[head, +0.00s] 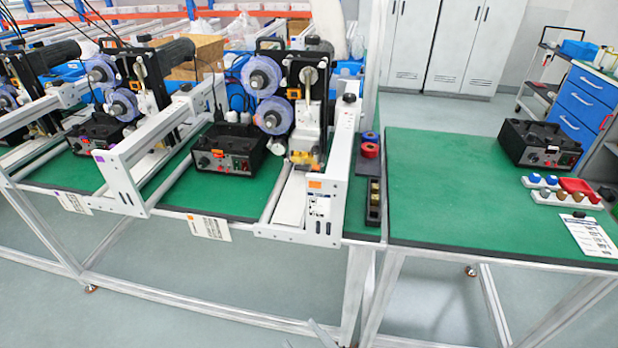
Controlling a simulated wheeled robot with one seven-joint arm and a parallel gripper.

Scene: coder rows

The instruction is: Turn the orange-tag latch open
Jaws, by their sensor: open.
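A black control box (228,149) with an orange mark stands beside the coder, and an orange-marked card (208,227) hangs at the bench edge. My gripper cannot be made out; a pale sliver at the bottom edge is unclear.
Red rolls (370,150) stand beside the orange-tag coder. Floor is open in front.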

